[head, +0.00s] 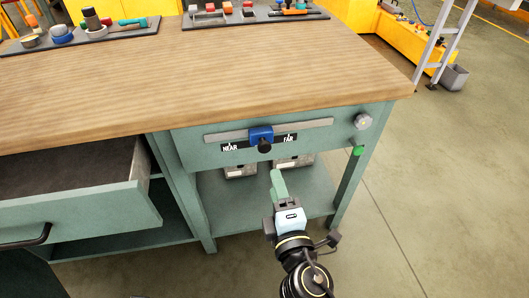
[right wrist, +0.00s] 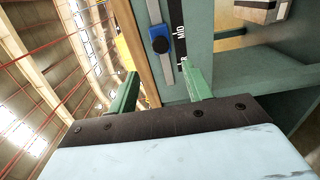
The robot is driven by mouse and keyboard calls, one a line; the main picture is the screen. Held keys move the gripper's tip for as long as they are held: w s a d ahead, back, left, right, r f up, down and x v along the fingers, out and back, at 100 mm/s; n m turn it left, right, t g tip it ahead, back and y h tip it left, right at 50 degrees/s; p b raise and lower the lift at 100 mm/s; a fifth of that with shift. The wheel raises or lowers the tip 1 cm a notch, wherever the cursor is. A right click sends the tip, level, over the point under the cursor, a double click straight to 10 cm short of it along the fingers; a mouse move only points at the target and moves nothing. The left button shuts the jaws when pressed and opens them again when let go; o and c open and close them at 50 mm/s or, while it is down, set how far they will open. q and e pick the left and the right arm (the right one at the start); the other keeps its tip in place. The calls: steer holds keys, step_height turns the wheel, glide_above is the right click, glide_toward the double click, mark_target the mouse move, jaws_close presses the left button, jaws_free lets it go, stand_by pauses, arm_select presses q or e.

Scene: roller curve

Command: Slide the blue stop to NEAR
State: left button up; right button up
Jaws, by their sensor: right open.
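The blue stop (head: 261,134) with a black knob sits on a grey rail (head: 315,126) on the green front of the workbench. It stands between the NEAR label (head: 230,148) at left and the FAR label (head: 289,138) at right. My right gripper (head: 278,180), with green fingers, is below the stop and apart from it in the head view. In the right wrist view its fingers (right wrist: 162,84) are spread and empty, with the blue stop (right wrist: 160,40) beyond them. My left gripper is not in view.
An open drawer (head: 90,205) juts out at the left. A white knob (head: 363,121) and a green button (head: 358,151) are right of the rail. Grey boxes stand on the shelf below. The wooden benchtop (head: 210,85) is mostly clear, with tool trays at the back.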

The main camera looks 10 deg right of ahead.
mark_target(265, 149)
steer(key=w, duration=0.8)
steer(key=w+a, duration=0.1)
steer(key=w, duration=0.2)
steer(key=shift+w, duration=0.9)
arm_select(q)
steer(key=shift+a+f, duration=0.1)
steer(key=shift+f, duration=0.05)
